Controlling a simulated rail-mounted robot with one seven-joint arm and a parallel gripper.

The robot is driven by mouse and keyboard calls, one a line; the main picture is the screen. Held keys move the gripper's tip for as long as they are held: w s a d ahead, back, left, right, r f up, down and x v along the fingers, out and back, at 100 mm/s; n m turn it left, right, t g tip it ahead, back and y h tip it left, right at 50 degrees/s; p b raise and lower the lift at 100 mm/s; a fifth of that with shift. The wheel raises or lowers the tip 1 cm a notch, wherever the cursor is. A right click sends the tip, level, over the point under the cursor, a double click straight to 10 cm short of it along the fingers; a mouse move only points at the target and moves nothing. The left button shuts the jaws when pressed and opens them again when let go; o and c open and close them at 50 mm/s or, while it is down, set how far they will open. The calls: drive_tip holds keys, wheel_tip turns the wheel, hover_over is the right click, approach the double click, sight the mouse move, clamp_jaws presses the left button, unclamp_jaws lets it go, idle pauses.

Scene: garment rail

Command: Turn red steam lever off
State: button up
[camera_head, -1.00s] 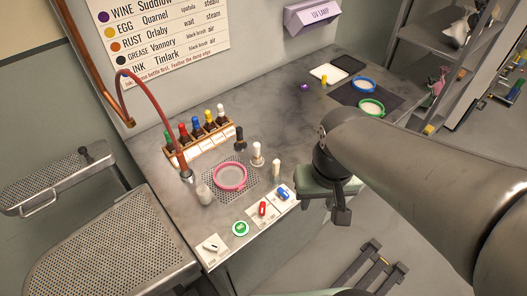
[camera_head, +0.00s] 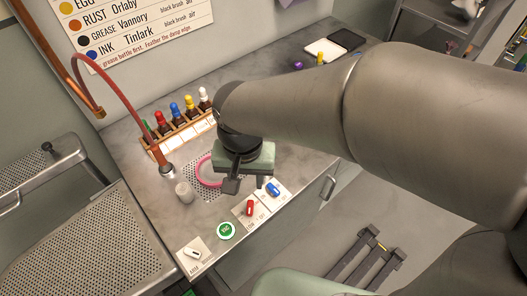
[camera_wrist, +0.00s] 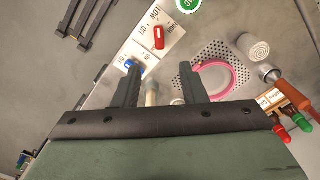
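The red steam lever (camera_head: 250,208) sits on a white labelled plate at the front edge of the bench. It also shows in the wrist view (camera_wrist: 159,38), just beyond my fingertips, with small markings around it; I cannot tell for certain which one it points at. My gripper (camera_wrist: 159,72) is open and empty, its two dark fingers apart. In the head view my gripper (camera_head: 236,184) hangs above the bench, just behind and left of the red lever, and does not appear to touch it.
A blue lever (camera_head: 272,188) is beside the red one, partly behind a finger in the wrist view. A green round button (camera_head: 226,231) and a white-plate switch (camera_head: 195,253) are to its left.

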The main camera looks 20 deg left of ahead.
sight(250, 207)
wheel_tip(250, 207, down, 13)
drive_tip(key=shift+r, duration=0.15)
clamp_jaws()
